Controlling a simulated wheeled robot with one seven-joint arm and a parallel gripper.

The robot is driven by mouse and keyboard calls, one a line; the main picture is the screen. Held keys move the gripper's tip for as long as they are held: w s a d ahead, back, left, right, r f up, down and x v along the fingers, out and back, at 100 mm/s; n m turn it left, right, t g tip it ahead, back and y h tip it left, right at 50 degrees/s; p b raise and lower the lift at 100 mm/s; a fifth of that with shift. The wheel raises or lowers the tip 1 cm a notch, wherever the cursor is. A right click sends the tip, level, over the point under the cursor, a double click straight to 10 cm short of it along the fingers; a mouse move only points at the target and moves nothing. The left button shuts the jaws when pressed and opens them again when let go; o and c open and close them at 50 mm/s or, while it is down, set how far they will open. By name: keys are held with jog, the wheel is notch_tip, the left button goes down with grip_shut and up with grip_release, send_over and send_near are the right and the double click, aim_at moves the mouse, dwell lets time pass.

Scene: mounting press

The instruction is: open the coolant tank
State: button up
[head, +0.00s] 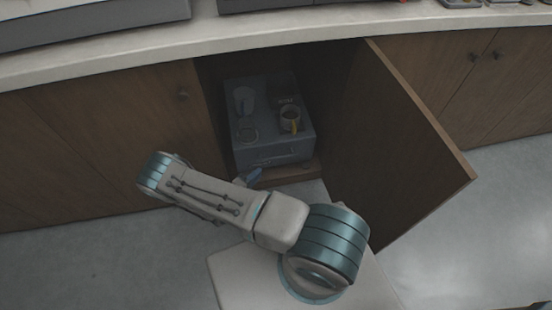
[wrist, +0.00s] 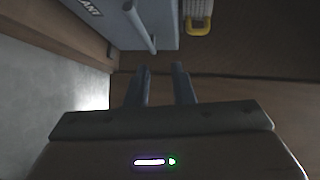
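The coolant tank (head: 270,157) is a blue-grey box inside the open cabinet in the head view. In the wrist view its face (wrist: 105,30) carries lettering ending in "ANT", cut off by the frame. A pale bar handle (wrist: 142,28) stands out from that face. My gripper (wrist: 164,68) has its two dark fingers apart with nothing between them. The fingertips are just short of the handle's near end, apart from it. In the head view my gripper (head: 252,177) is at the lower front of the tank, mostly hidden by my arm.
A ribbed white thing with a yellow loop (wrist: 198,20) shows beside the tank's face. The cabinet door (head: 390,140) stands open at right. The worktop (head: 200,55) runs above.

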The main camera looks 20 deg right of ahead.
aim_at(277, 158)
jog(key=shift+n+t, duration=0.4)
jog(key=shift+n, duration=0.5)
jog(key=f+b+x, duration=0.1)
jog(key=x, duration=0.3)
jog(key=f+x, duration=0.1)
jog(key=x, duration=0.4)
jog(key=f+b+x, duration=0.1)
jog(key=x, duration=0.4)
jog(key=shift+s+f+b, duration=0.1)
jog(key=shift+b, duration=0.2)
grip_shut()
